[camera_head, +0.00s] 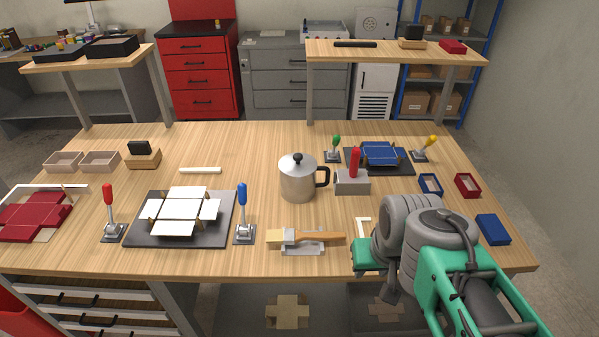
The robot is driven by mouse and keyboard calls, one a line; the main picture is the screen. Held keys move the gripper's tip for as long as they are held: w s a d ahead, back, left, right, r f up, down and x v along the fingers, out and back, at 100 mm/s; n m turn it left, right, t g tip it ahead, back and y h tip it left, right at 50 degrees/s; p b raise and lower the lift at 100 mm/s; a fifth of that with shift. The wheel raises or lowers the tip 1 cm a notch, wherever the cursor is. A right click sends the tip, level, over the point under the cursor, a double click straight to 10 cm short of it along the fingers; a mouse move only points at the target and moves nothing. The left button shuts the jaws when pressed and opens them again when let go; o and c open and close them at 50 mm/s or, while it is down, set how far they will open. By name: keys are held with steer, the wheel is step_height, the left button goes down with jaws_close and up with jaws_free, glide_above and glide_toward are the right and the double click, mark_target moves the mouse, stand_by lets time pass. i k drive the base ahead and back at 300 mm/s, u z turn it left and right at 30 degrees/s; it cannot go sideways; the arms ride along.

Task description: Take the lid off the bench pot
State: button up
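The bench pot (297,182) is a silver metal pot standing upright on the wooden workbench, near the middle. Its black handle (322,177) points right. The lid (297,162) sits on top of the pot, with a round black knob (297,157) at its centre. My arm comes in from the lower right, with its green and grey end over the bench's front right edge. This end is to the right of and nearer than the pot, well apart from it. My fingertips cannot be made out, so whether the gripper is open is unclear.
A grey block with a red upright handle (355,163) stands close right of the pot. A brush (307,237) lies in front. A blue-handled clamp (242,212) and a dark plate with white card (136,233) are left. Bench (255,150) behind the pot is clear.

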mark_target(295, 163)
steer(key=k, duration=1.2)
steer(key=u, duration=0.7)
steer(key=i, duration=0.55)
steer(key=u, duration=0.95)
steer(key=i, duration=0.85)
steer(key=z, duration=0.55)
steer(key=i, duration=0.6)
steer(key=z, duration=0.55)
